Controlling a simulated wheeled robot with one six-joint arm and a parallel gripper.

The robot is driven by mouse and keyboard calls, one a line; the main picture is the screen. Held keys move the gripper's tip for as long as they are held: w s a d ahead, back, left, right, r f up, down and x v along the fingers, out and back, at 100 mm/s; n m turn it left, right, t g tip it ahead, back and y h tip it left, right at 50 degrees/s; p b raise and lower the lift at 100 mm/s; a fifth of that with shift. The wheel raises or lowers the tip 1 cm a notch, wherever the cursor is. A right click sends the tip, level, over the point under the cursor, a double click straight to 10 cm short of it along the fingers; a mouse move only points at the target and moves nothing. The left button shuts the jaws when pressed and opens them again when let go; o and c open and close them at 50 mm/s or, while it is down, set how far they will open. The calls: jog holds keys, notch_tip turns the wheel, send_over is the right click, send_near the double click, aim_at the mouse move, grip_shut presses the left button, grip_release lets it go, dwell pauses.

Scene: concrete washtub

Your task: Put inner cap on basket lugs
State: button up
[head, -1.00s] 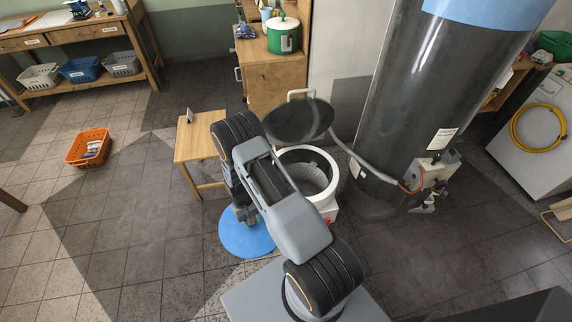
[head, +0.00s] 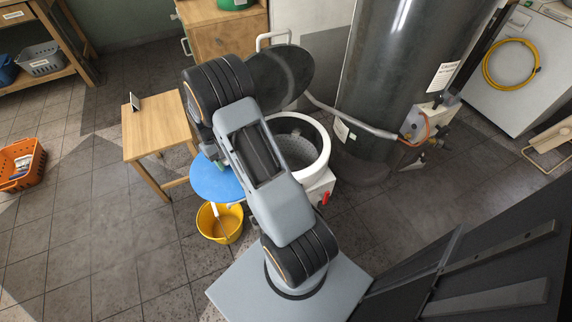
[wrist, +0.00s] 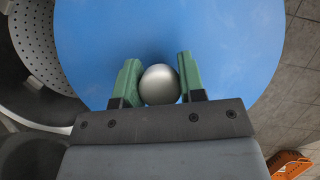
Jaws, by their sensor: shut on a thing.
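The inner cap is a flat blue disc (head: 212,181) with a silver knob (wrist: 160,86). My gripper (wrist: 160,78) has its green fingers on both sides of the knob and is shut on it. The disc hangs above the floor, left of the white round tub (head: 320,150). The tub's open mouth shows a grey basket (head: 297,148) inside; its lugs cannot be made out. In the wrist view the perforated basket wall (wrist: 38,45) shows at upper left, beside the disc. My arm hides part of the disc and tub in the head view.
A dark round lid (head: 282,78) stands raised behind the tub. A wooden stool (head: 155,130) is left of the disc, and a yellow bucket (head: 220,225) stands below it. A tall dark cylinder (head: 395,70) with a grey hose is right. An orange basket (head: 22,165) lies far left.

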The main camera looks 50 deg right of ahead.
jog(key=d+b, duration=0.1)
jog(key=d, duration=0.1)
jog(key=s+d+n+b, duration=0.1)
jog(key=d, duration=0.2)
jog(key=d+n+b, duration=0.1)
jog(key=d, duration=0.2)
jog(key=shift+s+d+f+h, duration=0.15)
jog(key=shift+s+f+h, duration=0.15)
jog(key=shift+f+h, duration=0.1)
jog(key=s+d+n+t+h, duration=0.35)
jog(key=d+n+t, duration=0.25)
jog(key=d+n, duration=1.3)
notch_tip(320, 180, down, 10)
jog(key=a+n+b, duration=0.2)
jog(key=b, duration=0.3)
jog(key=shift+w+n+b, duration=0.25)
jog(key=shift+n+b, duration=0.05)
jog(key=shift+b, duration=0.05)
jog(key=shift+f, duration=0.2)
jog(key=o, duration=1)
jog(key=shift+c, duration=0.2)
